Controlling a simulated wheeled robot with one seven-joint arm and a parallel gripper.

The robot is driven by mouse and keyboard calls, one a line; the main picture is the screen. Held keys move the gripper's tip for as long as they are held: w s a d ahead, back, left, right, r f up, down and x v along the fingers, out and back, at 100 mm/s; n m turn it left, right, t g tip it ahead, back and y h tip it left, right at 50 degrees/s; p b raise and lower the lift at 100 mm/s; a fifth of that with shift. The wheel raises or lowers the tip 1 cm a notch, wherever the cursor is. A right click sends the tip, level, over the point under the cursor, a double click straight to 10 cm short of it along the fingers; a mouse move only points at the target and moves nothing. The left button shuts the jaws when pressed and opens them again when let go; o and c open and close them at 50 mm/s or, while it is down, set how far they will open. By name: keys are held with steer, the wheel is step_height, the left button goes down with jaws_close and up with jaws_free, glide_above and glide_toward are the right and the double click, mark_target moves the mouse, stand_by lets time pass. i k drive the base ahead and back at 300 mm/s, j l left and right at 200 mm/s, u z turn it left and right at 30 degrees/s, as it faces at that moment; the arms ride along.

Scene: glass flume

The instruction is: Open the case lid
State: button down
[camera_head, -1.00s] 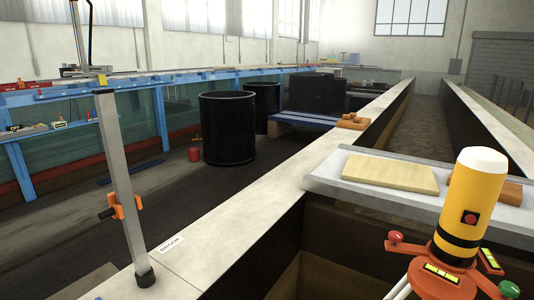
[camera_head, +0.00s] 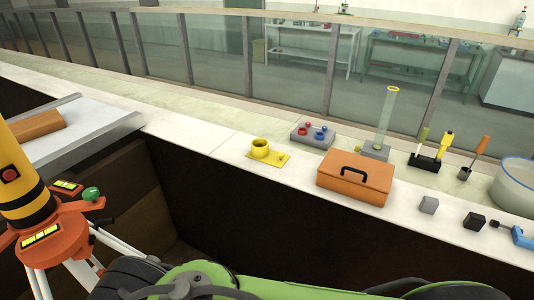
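The case (camera_head: 350,193) is an orange-brown box on the pale wall top, right of centre. Its lid (camera_head: 372,172) looks closed, and a black handle (camera_head: 354,173) shows on top. Green and black parts along the bottom edge look like my own arm. My gripper cannot be made out in this view.
A yellow cup on a plate (camera_head: 262,150) stands left of the case. Behind are a grey box with coloured knobs (camera_head: 313,134) and a clear cylinder (camera_head: 387,115). Grey (camera_head: 428,205) and black (camera_head: 474,221) blocks lie right. A yellow-orange tripod instrument (camera_head: 40,225) stands at left.

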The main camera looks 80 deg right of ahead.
mark_target(374, 175)
steer(key=z, duration=3.65)
steer(key=i+u, duration=0.25)
steer(key=u, duration=0.15)
steer(key=i+l+u, duration=0.15)
steer(key=u, duration=0.2)
steer(key=i+l+u, duration=0.2)
steer(key=u, duration=0.2)
steer(key=i, duration=0.1)
